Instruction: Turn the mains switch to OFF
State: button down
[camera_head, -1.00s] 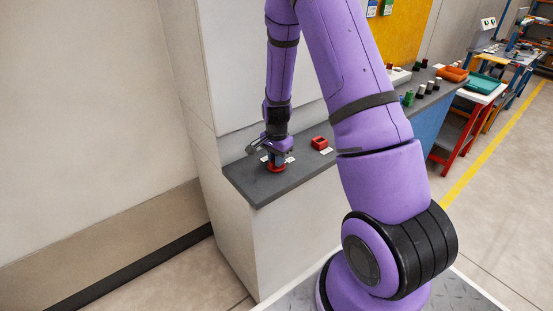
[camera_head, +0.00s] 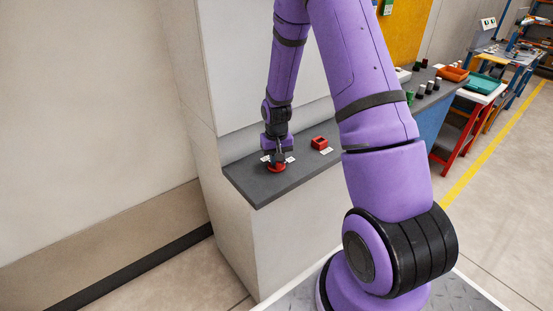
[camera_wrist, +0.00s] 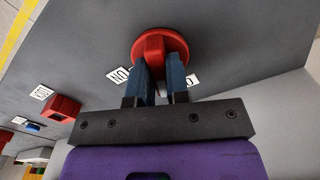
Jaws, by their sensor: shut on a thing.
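The mains switch is a red round knob (camera_wrist: 160,42) with a raised grip bar, on the dark grey counter top. In the head view the knob (camera_head: 277,168) shows as a red rim below my gripper (camera_head: 277,155). In the wrist view my gripper (camera_wrist: 161,78) has its two blue fingers shut on the grip bar, one on each side. A white label (camera_wrist: 118,75) reading ON, upside down, lies left of the knob. Another white label (camera_wrist: 193,80) lies to the right, its text partly hidden by a finger.
A red block (camera_head: 319,142) with a white label stands on the counter (camera_head: 260,190) to the right; it also shows in the wrist view (camera_wrist: 63,107). Several small items stand farther along the counter. A wall (camera_head: 255,70) rises close behind.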

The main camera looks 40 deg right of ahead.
jog(key=shift+n, duration=2.2)
jog(key=c, duration=1.1)
grip_release()
notch_tip(320, 180, up, 11)
jog(key=shift+f, duration=0.1)
